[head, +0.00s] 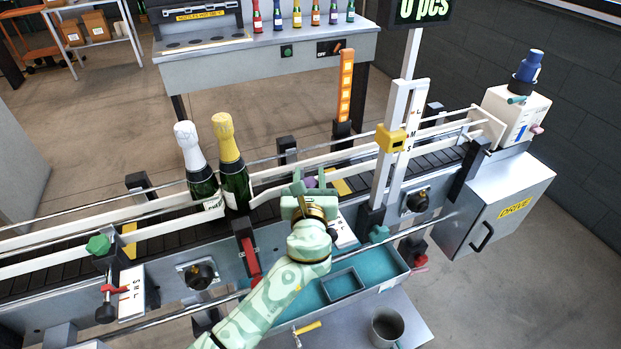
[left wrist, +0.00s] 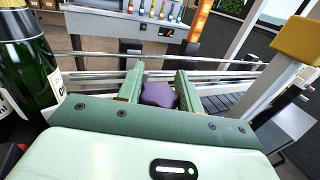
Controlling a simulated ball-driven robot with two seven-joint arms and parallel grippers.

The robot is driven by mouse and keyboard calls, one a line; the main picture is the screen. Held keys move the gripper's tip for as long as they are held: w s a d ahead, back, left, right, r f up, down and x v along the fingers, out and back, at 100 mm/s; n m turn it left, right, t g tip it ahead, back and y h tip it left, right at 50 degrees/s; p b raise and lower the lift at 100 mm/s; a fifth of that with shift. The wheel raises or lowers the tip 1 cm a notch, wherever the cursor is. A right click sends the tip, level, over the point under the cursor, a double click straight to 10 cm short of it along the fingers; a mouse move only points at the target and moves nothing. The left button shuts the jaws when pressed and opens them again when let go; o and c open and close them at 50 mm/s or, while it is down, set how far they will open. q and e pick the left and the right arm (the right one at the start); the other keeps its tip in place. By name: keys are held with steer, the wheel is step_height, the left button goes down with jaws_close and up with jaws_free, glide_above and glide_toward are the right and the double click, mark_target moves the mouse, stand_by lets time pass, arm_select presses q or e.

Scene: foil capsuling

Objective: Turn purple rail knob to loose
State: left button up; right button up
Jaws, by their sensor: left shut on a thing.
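The purple rail knob (left wrist: 160,95) sits between the two fingers of my left gripper (left wrist: 158,90) in the left wrist view. In the head view only a small part of the purple knob (head: 310,182) shows past my left gripper (head: 308,190), which reaches over the near side of the conveyor. The left gripper is shut on the knob. A label plate (head: 342,232) lies just right of the gripper; my gripper and wrist hide part of it and the knob's mount. My right gripper is not in view.
A white-foil bottle (head: 199,170) and a gold-foil bottle (head: 234,165) stand on the conveyor left of my gripper. A green knob (head: 98,244) is at far left. A white post with a yellow block (head: 391,139) rises at right. A teal tray (head: 384,263) lies below.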

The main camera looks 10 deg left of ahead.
arm_select(q)
steer(key=shift+n+y, duration=0.3)
steer(key=shift+y, duration=0.1)
steer(key=o, duration=1)
